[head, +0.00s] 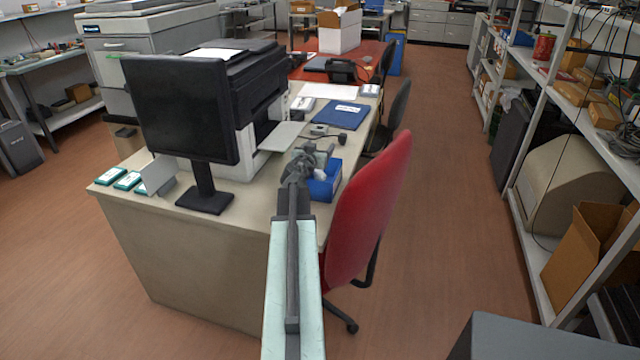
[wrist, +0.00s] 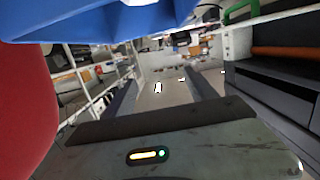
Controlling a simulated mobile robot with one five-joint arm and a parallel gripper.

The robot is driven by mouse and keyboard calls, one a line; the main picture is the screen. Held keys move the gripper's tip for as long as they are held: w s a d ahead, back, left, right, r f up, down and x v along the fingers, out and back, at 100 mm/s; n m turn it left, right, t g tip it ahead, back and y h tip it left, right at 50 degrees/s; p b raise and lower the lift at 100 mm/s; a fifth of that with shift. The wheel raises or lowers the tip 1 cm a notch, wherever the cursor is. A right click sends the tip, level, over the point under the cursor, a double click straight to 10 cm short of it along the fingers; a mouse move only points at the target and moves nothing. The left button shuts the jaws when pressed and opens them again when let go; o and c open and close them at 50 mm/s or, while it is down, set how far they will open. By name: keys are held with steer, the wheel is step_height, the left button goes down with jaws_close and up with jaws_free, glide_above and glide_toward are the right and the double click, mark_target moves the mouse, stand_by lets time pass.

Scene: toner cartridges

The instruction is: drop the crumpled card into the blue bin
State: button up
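The blue bin (head: 328,188) stands on the near right part of the beige desk, beside the red chair. My gripper (head: 314,158) is at the bin, over its left and far side in the head view. A small pale lump (head: 320,174), perhaps the crumpled card, shows between my gripper and the bin. I cannot tell whether it is held or lies in the bin. In the wrist view the blue bin (wrist: 110,18) fills the top edge, very close.
The red chair (head: 372,205) stands close against the desk's right side; it also fills the left of the wrist view (wrist: 22,100). A monitor (head: 180,110), a printer (head: 255,85) and a blue folder (head: 340,114) are on the desk. The aisle floor to the right is clear.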

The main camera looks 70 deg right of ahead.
steer(key=a+r+p, duration=0.1)
steer(key=a, duration=0.6)
steer(key=shift+s+a, duration=0.25)
steer(key=shift+a, duration=0.1)
steer(key=shift+r, duration=0.1)
